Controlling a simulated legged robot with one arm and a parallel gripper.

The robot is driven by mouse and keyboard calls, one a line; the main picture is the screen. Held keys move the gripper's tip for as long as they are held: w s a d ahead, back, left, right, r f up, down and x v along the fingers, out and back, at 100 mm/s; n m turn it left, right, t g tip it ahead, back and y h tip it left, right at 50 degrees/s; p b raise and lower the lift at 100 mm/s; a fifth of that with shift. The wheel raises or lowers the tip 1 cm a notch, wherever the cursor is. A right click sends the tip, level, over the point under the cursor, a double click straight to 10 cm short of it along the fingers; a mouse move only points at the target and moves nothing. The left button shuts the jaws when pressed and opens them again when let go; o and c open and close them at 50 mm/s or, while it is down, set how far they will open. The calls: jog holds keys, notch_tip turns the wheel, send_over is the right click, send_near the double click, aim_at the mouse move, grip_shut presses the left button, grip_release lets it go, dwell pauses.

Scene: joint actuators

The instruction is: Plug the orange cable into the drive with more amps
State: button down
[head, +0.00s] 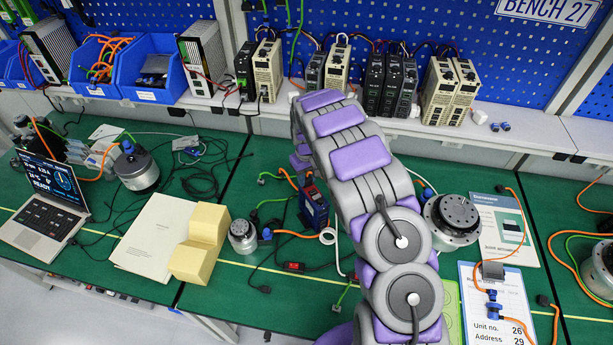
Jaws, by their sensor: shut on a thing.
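My gripper (301,165) is mostly hidden behind my grey and purple arm. Only its left edge shows, pointing down over the green bench; the fingertips cannot be seen. It is shut, and an orange cable (288,178) runs up to it from the left; the cable's plug is hidden. Black and beige drives stand on the shelf behind: one pair at left (268,72), one in the middle (336,68), black ones (375,85) and a beige pair (437,90) at right. Their amp labels are too small to read.
A blue box device (314,206) stands on the bench close below my gripper. A large round motor (452,220) and a clipboard (497,300) are at right. Loose cables cover the bench.

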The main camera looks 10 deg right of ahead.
jog(key=shift+f, duration=0.2)
dwell(0.6)
jog(key=c, duration=0.7)
grip_release()
jog(key=shift+r, duration=0.1)
jog(key=shift+r+p, duration=1.1)
jog(key=shift+r, duration=2.3)
jog(key=shift+r, duration=0.1)
